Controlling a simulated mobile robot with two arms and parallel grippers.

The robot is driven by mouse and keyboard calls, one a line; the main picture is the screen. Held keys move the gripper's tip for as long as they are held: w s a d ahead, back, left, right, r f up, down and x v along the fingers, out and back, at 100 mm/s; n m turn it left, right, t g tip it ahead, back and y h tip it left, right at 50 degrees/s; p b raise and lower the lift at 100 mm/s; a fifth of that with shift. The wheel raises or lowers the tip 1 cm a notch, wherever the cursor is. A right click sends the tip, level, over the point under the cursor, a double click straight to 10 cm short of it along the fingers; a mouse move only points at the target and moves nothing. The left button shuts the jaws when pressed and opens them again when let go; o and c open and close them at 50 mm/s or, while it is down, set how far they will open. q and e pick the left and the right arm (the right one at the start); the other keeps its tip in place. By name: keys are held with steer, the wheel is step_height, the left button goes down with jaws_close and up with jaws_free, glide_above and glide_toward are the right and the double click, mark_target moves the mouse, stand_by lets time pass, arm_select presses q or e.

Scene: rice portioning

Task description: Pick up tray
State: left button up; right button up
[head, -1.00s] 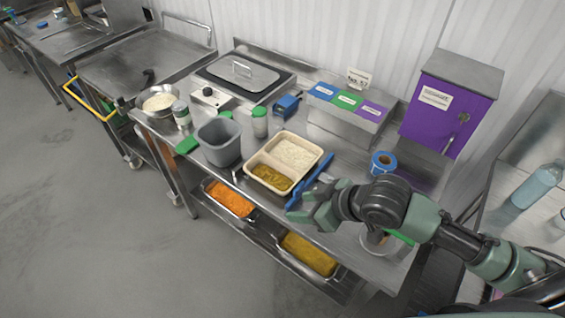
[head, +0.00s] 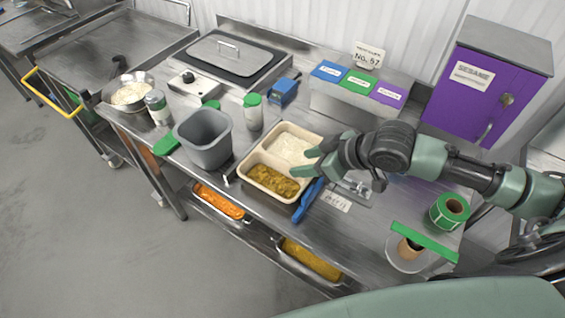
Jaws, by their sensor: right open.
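The tray (head: 250,178) is a cream, compartmented food tray on the steel table. White rice (head: 290,146) lies in its far compartment and a yellow-brown food (head: 270,182) in its near one. My right gripper (head: 309,163) is open at the tray's right side, with its fingertips over or close to the right rim. I cannot tell whether they touch it. My left gripper is not in view.
A blue-handled utensil (head: 309,198) lies right of the tray. A grey tub (head: 205,140) and a green-lidded jar (head: 253,112) stand to its left and behind. A green tape roll (head: 450,211) is at the right. Food pans (head: 311,259) sit on the lower shelf.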

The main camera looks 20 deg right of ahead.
mark_target(288, 164)
steer(key=shift+x, duration=1)
steer(key=shift+w+a+f+p, duration=0.35)
steer(key=shift+w+a+p, duration=0.1)
steer(key=shift+p, duration=0.2)
steer(key=p+x, duration=0.1)
steer(key=x, duration=0.2)
steer(key=shift+w+a+f, duration=0.1)
steer(key=shift+w+f, duration=0.15)
steer(key=shift+f, duration=0.05)
steer(key=shift+w+a+f, duration=0.1)
steer(key=shift+w+f, duration=0.05)
steer(key=shift+f, duration=0.1)
steer(key=shift+c, duration=1.2)
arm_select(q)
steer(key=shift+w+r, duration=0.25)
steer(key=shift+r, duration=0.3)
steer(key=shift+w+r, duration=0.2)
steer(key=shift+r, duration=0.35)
arm_select(e)
steer(key=shift+r, duration=0.1)
jaws_close()
